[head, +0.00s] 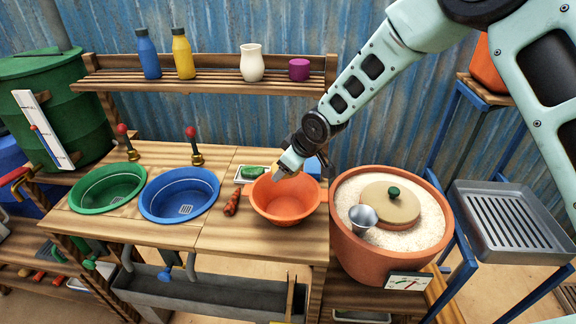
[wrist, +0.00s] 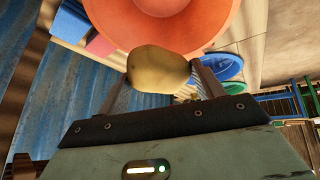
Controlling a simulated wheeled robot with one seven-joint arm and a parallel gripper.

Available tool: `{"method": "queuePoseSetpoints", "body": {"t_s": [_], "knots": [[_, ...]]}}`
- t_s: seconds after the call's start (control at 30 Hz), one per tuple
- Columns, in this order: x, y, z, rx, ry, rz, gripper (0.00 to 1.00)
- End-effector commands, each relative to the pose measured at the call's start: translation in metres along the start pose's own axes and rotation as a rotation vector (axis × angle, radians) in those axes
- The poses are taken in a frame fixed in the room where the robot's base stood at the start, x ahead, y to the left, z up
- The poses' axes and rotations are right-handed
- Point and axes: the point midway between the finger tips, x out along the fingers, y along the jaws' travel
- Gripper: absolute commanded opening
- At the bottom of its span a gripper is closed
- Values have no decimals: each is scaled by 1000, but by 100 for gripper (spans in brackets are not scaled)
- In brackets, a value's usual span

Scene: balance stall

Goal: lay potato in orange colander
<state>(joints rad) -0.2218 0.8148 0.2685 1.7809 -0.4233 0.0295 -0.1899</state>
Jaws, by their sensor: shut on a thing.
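The orange colander (head: 286,213) stands on the wooden counter at its right end, and it fills the top of the wrist view (wrist: 218,22). My gripper (head: 280,171) is over the colander's back part. In the wrist view my gripper (wrist: 160,76) is shut on the potato (wrist: 158,69), a pale tan oval with a finger on each side. The potato is in front of the colander there. In the head view the gripper mostly hides the potato.
A blue basin (head: 180,211) and a green basin (head: 107,207) sit to the left. A reddish-brown carrot-like item (head: 232,203) lies beside the colander. A white tray (head: 243,180) with a green vegetable (head: 253,172) is behind. A large terracotta pot (head: 362,258) stands close on the right.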

Motion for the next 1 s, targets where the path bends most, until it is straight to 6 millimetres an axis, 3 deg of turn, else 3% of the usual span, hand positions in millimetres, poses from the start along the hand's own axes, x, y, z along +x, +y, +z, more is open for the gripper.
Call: {"method": "queuePoseSetpoints", "body": {"t_s": [0.3, 1.0], "knots": [[2, 0, 1, 0, 1, 1, 39], [30, -5, 18, -1, 0, 1, 39]]}}
